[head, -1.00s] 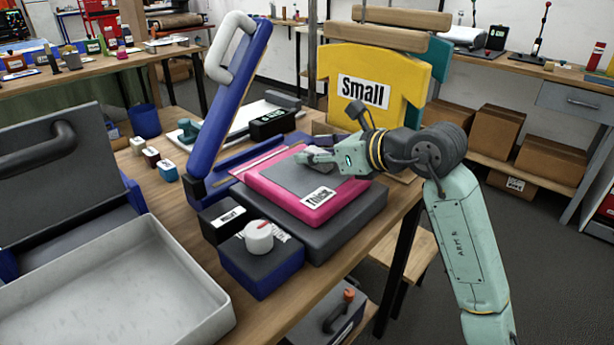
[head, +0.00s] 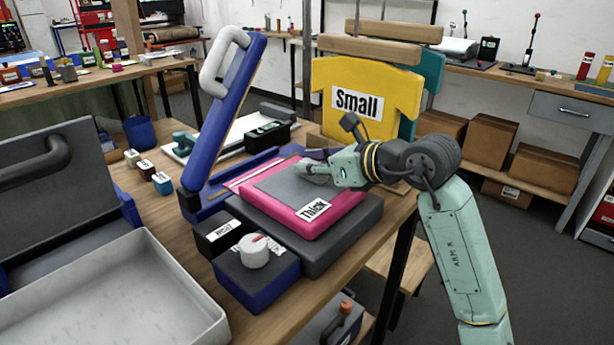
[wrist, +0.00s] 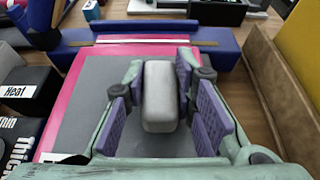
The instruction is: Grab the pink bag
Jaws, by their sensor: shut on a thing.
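The pink bag (head: 285,218) is a flat pink slab with a dark grey top panel and a white "Thick" label. It lies on the dark bed of a press (head: 330,238), and its pink edge shows at the left in the wrist view (wrist: 85,62). A light grey block-like grip (wrist: 160,100) stands up from its grey panel. My gripper (head: 308,171) reaches in from the right over the bag. In the wrist view its purple-padded fingers (wrist: 160,80) are shut on the grey grip from both sides. The exact contact is partly hidden in the head view.
A raised blue press arm (head: 228,115) with a pale handle stands left of the bag. A blue box with a white knob (head: 255,252) stands in front. A yellow "Small" shirt shape (head: 365,92) stands behind. A grey tray (head: 110,295) fills the front left.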

